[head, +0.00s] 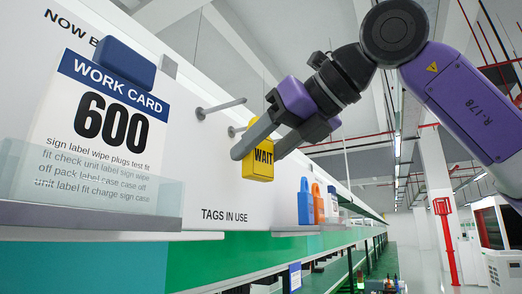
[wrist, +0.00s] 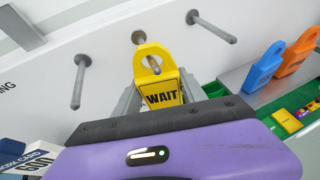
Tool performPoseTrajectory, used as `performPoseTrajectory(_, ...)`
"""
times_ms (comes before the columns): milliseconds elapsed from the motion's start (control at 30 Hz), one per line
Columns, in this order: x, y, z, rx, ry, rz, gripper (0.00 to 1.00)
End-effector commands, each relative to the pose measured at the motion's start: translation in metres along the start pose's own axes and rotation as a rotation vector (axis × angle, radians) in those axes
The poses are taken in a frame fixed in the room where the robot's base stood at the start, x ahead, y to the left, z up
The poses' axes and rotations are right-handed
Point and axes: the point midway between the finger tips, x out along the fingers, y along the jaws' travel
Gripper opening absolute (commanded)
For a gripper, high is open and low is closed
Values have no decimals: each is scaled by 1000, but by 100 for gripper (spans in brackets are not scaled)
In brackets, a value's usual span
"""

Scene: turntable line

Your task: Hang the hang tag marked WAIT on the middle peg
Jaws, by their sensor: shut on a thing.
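The yellow hang tag marked WAIT (head: 259,163) is upright between the two fingers of my gripper (head: 261,151), which is shut on its sides. The tag also shows in the wrist view (wrist: 160,93), its loop uppermost. The middle peg (wrist: 139,39) lines up with this loop. Its base shows behind the loop's upper edge and its end shows within the hole; I cannot tell whether it passes through. In the head view the middle peg (head: 235,130) is partly hidden behind my gripper and the tag.
The left peg (head: 220,107) and the right peg (wrist: 212,27) are bare. Blue (head: 305,202) and orange (head: 318,203) tags stand on a ledge at right. A work card 600 (head: 112,118) stands in a holder at left. The wall around the pegs is clear.

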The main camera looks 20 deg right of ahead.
Motion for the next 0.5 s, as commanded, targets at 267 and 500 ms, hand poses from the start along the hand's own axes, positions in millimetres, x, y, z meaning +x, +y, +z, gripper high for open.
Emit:
performPoseTrajectory(267,0,0,0,0,0,0,9)
performPoseTrajectory(500,0,0,0,0,0,0,68)
